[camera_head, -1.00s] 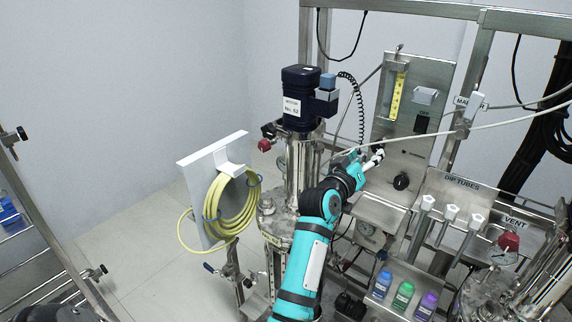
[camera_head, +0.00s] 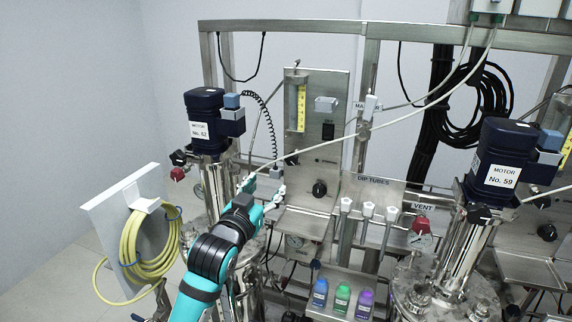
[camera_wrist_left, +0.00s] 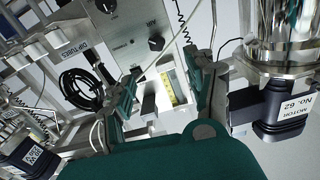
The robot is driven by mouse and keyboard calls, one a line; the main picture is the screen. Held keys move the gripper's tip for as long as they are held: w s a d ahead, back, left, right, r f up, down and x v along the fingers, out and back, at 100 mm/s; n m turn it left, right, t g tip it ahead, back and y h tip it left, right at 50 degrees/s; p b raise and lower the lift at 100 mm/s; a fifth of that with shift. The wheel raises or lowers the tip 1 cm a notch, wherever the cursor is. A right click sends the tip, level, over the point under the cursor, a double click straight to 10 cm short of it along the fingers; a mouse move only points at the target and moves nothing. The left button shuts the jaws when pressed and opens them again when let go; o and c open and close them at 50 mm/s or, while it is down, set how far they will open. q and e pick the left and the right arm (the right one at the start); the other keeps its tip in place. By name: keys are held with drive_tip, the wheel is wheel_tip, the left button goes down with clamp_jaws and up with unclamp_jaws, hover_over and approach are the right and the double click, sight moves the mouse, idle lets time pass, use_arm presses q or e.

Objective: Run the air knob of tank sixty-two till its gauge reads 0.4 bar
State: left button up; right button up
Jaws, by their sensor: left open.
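The motor (camera_head: 206,105) labelled No. 62 stands on its steel tank (camera_head: 214,178) at left in the head view; the motor also shows in the wrist view (camera_wrist_left: 284,105). To its right is a steel panel with a black knob (camera_head: 319,189). In the wrist view a black knob (camera_wrist_left: 156,43) sits beside small lettering that seems to read AIR. My right gripper is out of view.
A yellow hose (camera_head: 146,245) hangs on a white plate at left. The motor (camera_head: 503,160) labelled No. 59 stands at right. A pale line (camera_head: 400,119) crosses before the panel.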

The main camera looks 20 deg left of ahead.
sight(291, 160)
use_arm(q)
drive_tip(key=w+p, duration=0.1)
drive_tip(key=w, duration=0.4)
drive_tip(key=w+p, duration=0.2)
drive_tip(key=w, duration=0.4)
drive_tip(key=w+d+p, duration=0.1)
drive_tip(key=w, duration=0.5)
drive_tip(key=shift+d, duration=0.1)
clamp_jaws()
drive_tip(key=shift+m, duration=0.6)
drive_tip(key=m+p, duration=0.1)
drive_tip(key=m, duration=0.3)
drive_tip(key=shift+m, duration=0.4)
drive_tip(key=shift+f+m+p, duration=0.1)
drive_tip(key=shift+m+p, duration=0.2)
drive_tip(key=shift+m, duration=1.9)
